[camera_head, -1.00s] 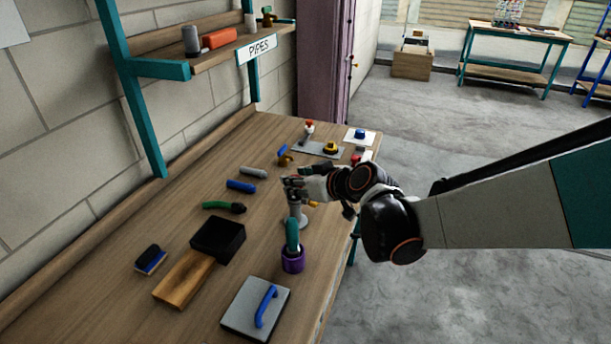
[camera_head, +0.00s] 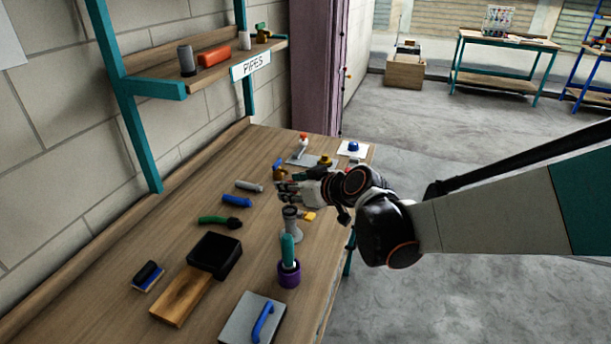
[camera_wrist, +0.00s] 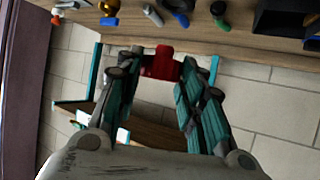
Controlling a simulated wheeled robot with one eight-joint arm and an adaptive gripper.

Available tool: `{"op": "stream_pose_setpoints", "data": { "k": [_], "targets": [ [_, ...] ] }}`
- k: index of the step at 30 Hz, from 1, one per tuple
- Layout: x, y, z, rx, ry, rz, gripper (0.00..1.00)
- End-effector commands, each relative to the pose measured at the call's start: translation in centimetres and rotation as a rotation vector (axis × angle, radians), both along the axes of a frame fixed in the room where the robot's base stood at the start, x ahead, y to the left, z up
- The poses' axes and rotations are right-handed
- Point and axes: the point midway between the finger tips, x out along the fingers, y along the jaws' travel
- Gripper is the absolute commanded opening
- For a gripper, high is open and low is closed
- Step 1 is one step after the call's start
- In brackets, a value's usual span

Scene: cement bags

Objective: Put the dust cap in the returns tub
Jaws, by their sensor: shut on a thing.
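My gripper (camera_head: 284,187) is above the workbench, behind and above a grey stand (camera_head: 291,225). In the wrist view its two fingers (camera_wrist: 158,70) are closed on a dark red piece, which looks like the dust cap (camera_wrist: 160,62). The piece sits at the fingertips, clear of the bench. In the head view I cannot make it out between the fingers. No tub is labelled; a black open box (camera_head: 214,254) on the bench may be the returns tub, but I cannot tell. The box also shows at the wrist view's upper right (camera_wrist: 272,22).
A purple cup (camera_head: 288,275) with a green handle stands near the front. A blue-handled float (camera_head: 250,318), wooden board (camera_head: 182,294), brush (camera_head: 148,276) and green-handled tool (camera_head: 218,221) lie around. A PIPES shelf (camera_head: 215,62) hangs on the wall. The left bench strip is clear.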

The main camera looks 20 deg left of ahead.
Motion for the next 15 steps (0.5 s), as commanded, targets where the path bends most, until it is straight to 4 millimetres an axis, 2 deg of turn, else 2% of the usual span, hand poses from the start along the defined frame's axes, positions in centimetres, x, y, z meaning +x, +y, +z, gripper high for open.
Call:
{"op": "stream_pose_setpoints", "data": {
  "k": [5,15],
  "targets": [
    [-0.3,-0.5,0.0,0.000,0.001,0.000,0.02],
    [-2.0,-3.0,0.0,0.000,0.000,-0.002,0.02]
  ]
}}
